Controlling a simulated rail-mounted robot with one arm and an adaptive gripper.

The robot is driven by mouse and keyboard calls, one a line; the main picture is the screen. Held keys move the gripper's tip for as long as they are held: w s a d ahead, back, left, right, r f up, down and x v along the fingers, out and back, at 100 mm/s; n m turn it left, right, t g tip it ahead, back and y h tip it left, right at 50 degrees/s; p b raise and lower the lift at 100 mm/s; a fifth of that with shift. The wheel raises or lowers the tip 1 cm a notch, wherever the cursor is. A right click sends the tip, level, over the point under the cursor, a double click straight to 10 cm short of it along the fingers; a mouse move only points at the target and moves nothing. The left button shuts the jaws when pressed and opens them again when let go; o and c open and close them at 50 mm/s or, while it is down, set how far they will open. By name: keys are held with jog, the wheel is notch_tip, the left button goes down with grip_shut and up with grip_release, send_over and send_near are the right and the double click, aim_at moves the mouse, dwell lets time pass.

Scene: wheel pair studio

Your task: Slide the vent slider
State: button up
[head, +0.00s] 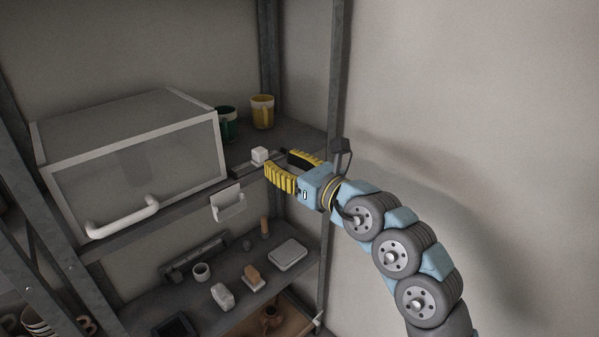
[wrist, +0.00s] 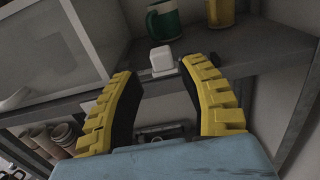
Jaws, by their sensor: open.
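The vent slider shows as a small white block-shaped knob (head: 260,154) on a dark track (head: 243,167) along the front of the upper shelf, right of the glass-fronted cabinet. In the wrist view the white knob (wrist: 162,60) stands ahead, between and beyond the yellow fingertips. My gripper (head: 284,164) is open and empty, with its yellow ribbed fingers just right of the knob in the head view. In the wrist view my gripper (wrist: 160,68) has its two fingers spread wide. I cannot tell whether a finger touches the knob.
A glass-fronted cabinet (head: 165,125) with a white handle (head: 122,218) stands to the left. A green mug (head: 227,124) and a yellow mug (head: 262,112) stand behind the knob. A white card-like holder (head: 228,203) hangs below the shelf edge. A metal post (head: 335,100) rises at the right.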

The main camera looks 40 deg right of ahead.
jog(key=shift+s+d, duration=0.15)
jog(key=shift+s, duration=1.2)
jog(key=shift+s+d, duration=0.1)
jog(key=shift+s, duration=1.2)
